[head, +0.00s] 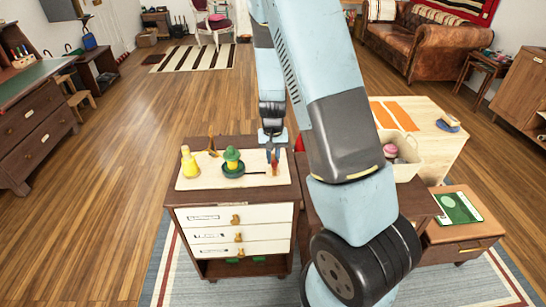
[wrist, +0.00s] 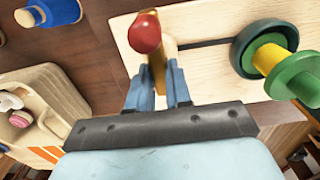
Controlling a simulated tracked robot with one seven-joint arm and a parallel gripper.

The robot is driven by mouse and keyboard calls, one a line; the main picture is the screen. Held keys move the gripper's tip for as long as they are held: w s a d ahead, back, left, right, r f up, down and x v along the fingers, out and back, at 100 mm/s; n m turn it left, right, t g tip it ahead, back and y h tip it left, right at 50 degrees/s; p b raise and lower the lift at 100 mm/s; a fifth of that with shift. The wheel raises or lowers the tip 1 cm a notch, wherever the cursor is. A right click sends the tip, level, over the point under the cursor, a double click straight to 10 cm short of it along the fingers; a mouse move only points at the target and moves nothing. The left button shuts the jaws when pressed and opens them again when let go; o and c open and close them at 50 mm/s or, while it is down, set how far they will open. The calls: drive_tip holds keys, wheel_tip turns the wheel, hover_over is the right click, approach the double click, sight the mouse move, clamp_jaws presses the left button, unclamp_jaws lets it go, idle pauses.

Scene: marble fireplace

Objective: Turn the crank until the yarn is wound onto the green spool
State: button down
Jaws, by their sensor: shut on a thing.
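The crank (wrist: 155,72) has a tan upright part and a red knob (wrist: 144,33). My gripper (wrist: 157,80) has its blue fingers on either side of the tan part, shut on it just below the red knob. The green spool (wrist: 300,73) is at the right of the wrist view, with yellow around its core above a dark green wheel (wrist: 245,48). A dark bar runs from near the crank to that wheel. In the head view the green spool (head: 232,155) stands left of my gripper (head: 272,152). The crank's foot is partly hidden by my fingers.
A pale board (head: 200,183) on a drawer cabinet (head: 180,197) bears these parts and a yellow cone-shaped thing (head: 189,163). A cream basket (head: 405,170) with a pink item stands to the right, behind my arm. A blue item (wrist: 50,12) lies at the wrist view's upper left.

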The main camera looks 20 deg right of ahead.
drive_tip(key=shift+m, duration=0.3)
drive_tip(key=m, duration=1)
drive_tip(key=shift+a, duration=0.1)
drive_tip(key=m, duration=0.3)
drive_tip(key=shift+m, duration=0.4)
drive_tip(key=m, duration=0.5)
drive_tip(key=shift+w+r+m, duration=0.1)
drive_tip(key=shift+m, duration=2.6)
drive_tip(key=c, duration=1)
unclamp_jaws()
drive_tip(key=shift+c, duration=0.2)
